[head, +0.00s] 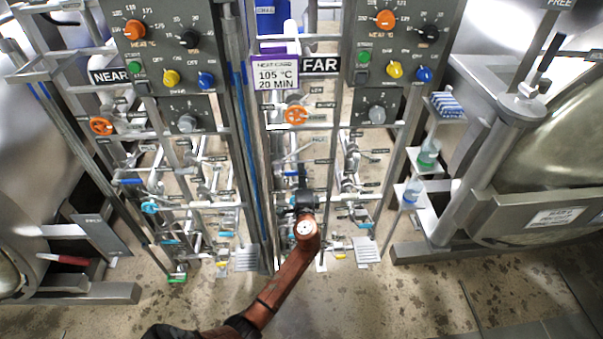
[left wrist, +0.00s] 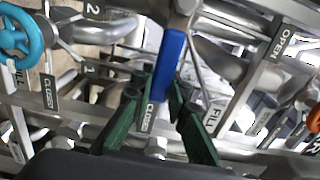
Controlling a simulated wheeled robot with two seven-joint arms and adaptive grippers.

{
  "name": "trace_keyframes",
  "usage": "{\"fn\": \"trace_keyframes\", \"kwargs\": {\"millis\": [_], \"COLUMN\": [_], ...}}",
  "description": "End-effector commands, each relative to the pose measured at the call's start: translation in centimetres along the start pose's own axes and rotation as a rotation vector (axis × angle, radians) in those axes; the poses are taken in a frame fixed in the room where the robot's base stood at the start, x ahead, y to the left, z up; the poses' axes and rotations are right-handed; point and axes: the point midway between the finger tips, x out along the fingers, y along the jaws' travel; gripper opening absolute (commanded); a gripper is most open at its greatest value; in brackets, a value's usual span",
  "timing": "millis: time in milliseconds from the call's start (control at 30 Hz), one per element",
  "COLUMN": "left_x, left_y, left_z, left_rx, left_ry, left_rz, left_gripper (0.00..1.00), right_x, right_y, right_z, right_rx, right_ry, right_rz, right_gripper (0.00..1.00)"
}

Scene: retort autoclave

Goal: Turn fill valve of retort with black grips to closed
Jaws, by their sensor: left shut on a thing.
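In the left wrist view a blue lever handle (left wrist: 169,65) runs down from a metal valve body at the top. A CLOSED plate (left wrist: 149,117) shows close beside its lower end. A FILL plate (left wrist: 212,114) is to the right and an OPEN plate (left wrist: 282,42) is at the upper right. My left gripper (left wrist: 161,88) has its dark green fingers on both sides of the blue handle and is shut on it. In the head view my left gripper (head: 304,197) is at the piping below the FAR sign (head: 320,65), and my wrist hides the handle. My right gripper is not in view.
Dense pipes and valves surround the gripper. A teal handwheel (left wrist: 15,30) is at the left of the wrist view. The NEAR panel (head: 165,50) stands to the left. A retort with a dark grip (head: 548,52) is at the right. Floor in front is clear.

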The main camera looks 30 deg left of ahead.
Motion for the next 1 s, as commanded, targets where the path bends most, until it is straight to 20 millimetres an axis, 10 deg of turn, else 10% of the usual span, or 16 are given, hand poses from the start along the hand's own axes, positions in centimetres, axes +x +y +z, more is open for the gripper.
{"fn": "trace_keyframes", "kwargs": {"millis": [367,733,1000], "left_x": [-0.1,-0.6,-5.4], "left_y": [0.2,0.2,0.2], "left_z": [0.0,0.0,0.0], "left_rx": [0.003,0.001,0.0], "left_ry": [0.0,0.001,0.001], "left_rz": [0.003,0.003,0.004], "left_gripper": [0.33,0.33,0.33], "right_x": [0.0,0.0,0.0], "right_y": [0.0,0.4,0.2], "right_z": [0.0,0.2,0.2], "right_rx": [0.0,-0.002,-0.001], "right_ry": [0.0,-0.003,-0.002], "right_rz": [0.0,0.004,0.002], "right_gripper": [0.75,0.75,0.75]}}
